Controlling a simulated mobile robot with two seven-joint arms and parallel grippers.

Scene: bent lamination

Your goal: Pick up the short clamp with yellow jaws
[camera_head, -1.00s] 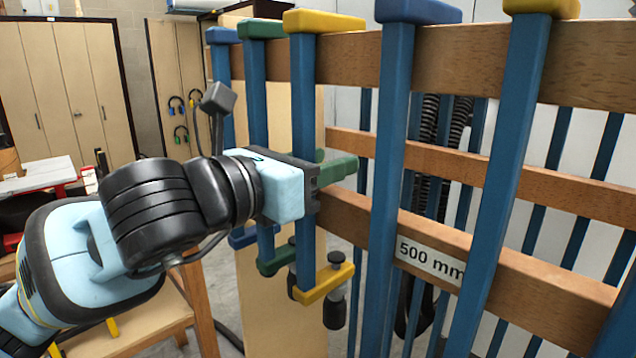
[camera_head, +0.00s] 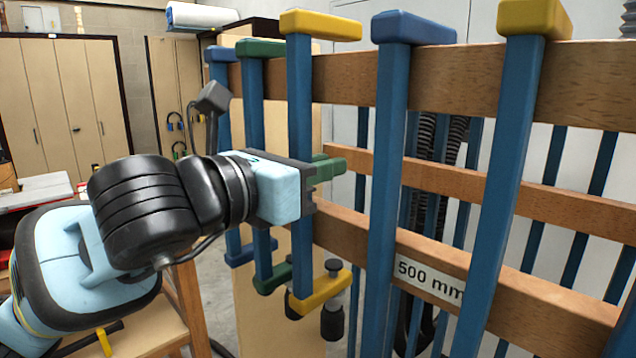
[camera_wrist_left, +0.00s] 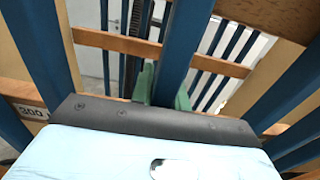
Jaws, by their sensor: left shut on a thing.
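The short clamp with yellow jaws has a yellow top jaw (camera_head: 320,24), a blue bar (camera_head: 300,112) and a yellow lower jaw (camera_head: 322,291) with dark screw parts. It hangs upright in front of the wooden rack, its top jaw slightly above the upper rail. My left gripper (camera_head: 326,168) is shut on its blue bar at mid height. Its green fingers show beyond the bar. In the left wrist view, the green fingers (camera_wrist_left: 164,86) stand on both sides of the blue bar (camera_wrist_left: 182,50). My right gripper is not in view.
A green-jawed clamp (camera_head: 255,100) and a blue-jawed one hang close on the left. A longer blue-jawed clamp (camera_head: 392,140) and a long yellow-jawed clamp (camera_head: 507,150) hang on the right. The upper wooden rail (camera_head: 460,85) runs behind. A "500 mm" label (camera_head: 430,278) is on the lower rail.

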